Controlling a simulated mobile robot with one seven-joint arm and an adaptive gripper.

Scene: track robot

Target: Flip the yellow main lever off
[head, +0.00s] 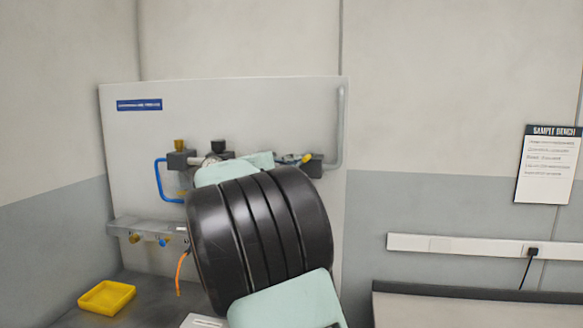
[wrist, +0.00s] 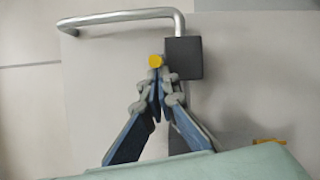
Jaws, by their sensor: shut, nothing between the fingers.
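The yellow main lever shows as a small yellow tip (head: 306,159) beside a dark valve block (head: 314,166) on the panel. In the wrist view, the yellow lever end (wrist: 155,61) lies just beyond my fingertips, beside the dark block (wrist: 184,58). My gripper (wrist: 160,88) is shut, with its fingertips together and nothing held between them. The fingertips are close to the lever; I cannot tell whether they touch it. In the head view my arm covers most of the gripper and the middle of the pipework.
A grey pipe (head: 341,130) runs up the panel's right edge. A yellow tray (head: 107,298) sits on the bench at lower left. A sign (head: 548,164) hangs at right.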

